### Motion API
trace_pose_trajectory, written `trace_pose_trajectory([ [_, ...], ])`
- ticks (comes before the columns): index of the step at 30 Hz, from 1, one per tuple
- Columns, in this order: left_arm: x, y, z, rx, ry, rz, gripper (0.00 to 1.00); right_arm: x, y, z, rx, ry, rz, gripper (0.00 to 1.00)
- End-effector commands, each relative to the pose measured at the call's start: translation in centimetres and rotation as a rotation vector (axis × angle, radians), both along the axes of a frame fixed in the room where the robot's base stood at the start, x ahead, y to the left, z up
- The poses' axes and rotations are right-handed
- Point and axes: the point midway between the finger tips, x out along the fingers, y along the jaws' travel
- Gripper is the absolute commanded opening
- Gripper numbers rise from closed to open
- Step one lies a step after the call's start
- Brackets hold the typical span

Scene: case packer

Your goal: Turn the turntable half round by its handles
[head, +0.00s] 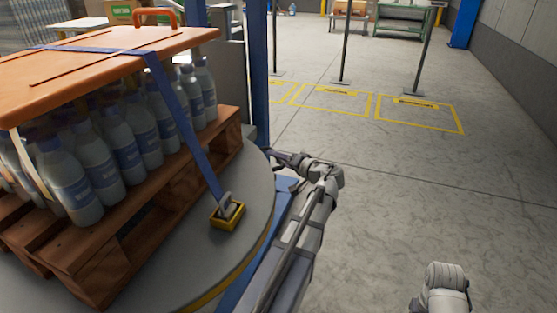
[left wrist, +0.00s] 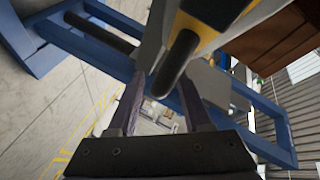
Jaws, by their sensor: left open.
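The turntable (head: 175,275) is a grey disc with a yellow-marked edge at the left of the head view. It carries a wooden pallet (head: 150,232) of bottles (head: 115,160). My left gripper (head: 283,158) is at its far right edge, small and partly hidden by my arm. In the left wrist view my left gripper (left wrist: 163,80) is open, and a black bar-like handle (left wrist: 178,64) reaches down between or just in front of its fingers. I cannot tell whether they touch. The handle is hidden in the head view. My right gripper is out of view.
An orange top board (head: 100,60) covers the bottles. A blue strap (head: 180,110) runs down to a yellow buckle (head: 228,215) on the disc. A blue post (head: 258,75) stands behind. The floor (head: 430,190) to the right is mostly clear, with yellow marked squares and thin posts farther back.

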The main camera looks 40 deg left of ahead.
Motion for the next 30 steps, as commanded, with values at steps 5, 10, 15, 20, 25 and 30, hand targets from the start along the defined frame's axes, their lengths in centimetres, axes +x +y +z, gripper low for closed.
trace_pose_trajectory([
  [5,-0.01,-0.03,0.01,0.000,0.000,0.000,0.44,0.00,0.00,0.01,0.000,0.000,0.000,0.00],
  [10,-0.01,-0.05,0.01,0.000,0.000,0.000,0.25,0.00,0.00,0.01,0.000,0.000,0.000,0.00],
  [15,-0.01,-0.05,0.01,0.000,0.000,0.000,0.06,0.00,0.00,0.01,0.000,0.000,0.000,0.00],
  [20,0.00,-0.06,0.01,0.000,0.000,0.000,0.00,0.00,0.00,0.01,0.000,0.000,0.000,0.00],
  [25,0.00,-0.06,0.00,0.000,0.000,0.000,0.00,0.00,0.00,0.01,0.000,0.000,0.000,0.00],
  [30,0.00,-0.07,0.00,0.000,0.000,0.000,0.00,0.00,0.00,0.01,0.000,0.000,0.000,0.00],
])
